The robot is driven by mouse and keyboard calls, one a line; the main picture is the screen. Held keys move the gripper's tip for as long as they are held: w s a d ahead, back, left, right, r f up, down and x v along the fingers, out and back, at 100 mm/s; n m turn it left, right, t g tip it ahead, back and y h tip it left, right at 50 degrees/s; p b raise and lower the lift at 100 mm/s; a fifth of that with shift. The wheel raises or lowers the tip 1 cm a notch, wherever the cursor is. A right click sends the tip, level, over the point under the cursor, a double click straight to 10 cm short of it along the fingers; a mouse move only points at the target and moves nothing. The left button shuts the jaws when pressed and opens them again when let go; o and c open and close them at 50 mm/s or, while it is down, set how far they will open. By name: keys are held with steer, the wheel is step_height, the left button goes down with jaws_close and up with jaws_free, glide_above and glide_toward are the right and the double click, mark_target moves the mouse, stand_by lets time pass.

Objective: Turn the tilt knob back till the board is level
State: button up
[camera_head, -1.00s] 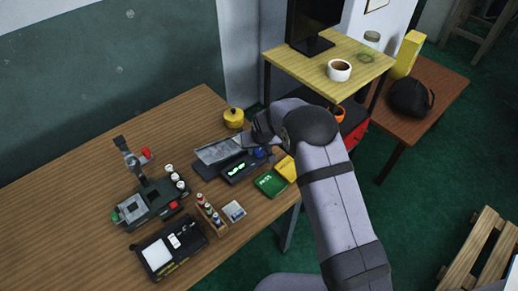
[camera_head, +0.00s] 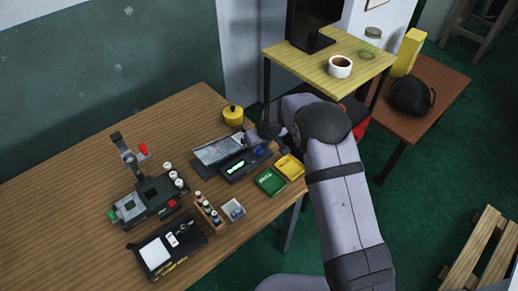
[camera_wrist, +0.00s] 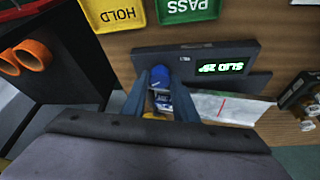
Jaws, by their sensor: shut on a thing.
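The blue tilt knob (camera_wrist: 160,74) is at the end of a dark unit (camera_wrist: 215,58) with a lit green display (camera_wrist: 221,68), whose reading is upside down and unclear in the wrist view. My gripper (camera_wrist: 160,86) is shut on the knob, with one finger on each side. In the head view, my gripper (camera_head: 257,140) is at the right end of the unit, and the knob (camera_head: 260,152) shows only partly. The pale, glossy board (camera_head: 217,150) lies behind the unit. I cannot tell its exact tilt. Part of it shows in the wrist view (camera_wrist: 228,107).
A green PASS tray (camera_head: 270,181) and yellow HOLD tray (camera_head: 289,167) stand close in front of the unit. A yellow pot (camera_head: 233,114) stands behind the board. A bottle rack (camera_head: 207,208) and a splicer-like device (camera_head: 150,200) are to the left.

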steer(key=n+b, duration=0.1)
steer(key=b, duration=0.1)
steer(key=n+y+b, duration=0.1)
steer(key=n+b, duration=0.1)
steer(key=b, duration=0.1)
steer(key=shift+w+d+f+g, duration=0.1)
steer(key=shift+w+f+g, duration=0.05)
steer(key=shift+f+g, duration=0.2)
steer(key=n+b, duration=0.2)
steer(key=n, duration=0.1)
steer(key=shift+r+g+y+b, duration=0.15)
steer(key=shift+g+y+b, duration=0.2)
steer(key=shift+y+b, duration=0.05)
steer(key=n+g, duration=0.1)
steer(key=n, duration=0.2)
steer(key=shift+w+d+r+b, duration=0.1)
steer(key=shift+r+b, duration=0.05)
steer(key=shift+b, duration=0.25)
steer(key=shift+n+g+p, duration=0.3)
steer(key=shift+n+g, duration=0.4)
steer(key=shift+n, duration=0.7)
steer(key=o, duration=1)
steer(key=shift+w+r, duration=0.1)
steer(key=shift+r, duration=0.05)
steer(key=b+v, duration=0.1)
steer(key=v, duration=0.6)
steer(key=shift+d, duration=0.2)
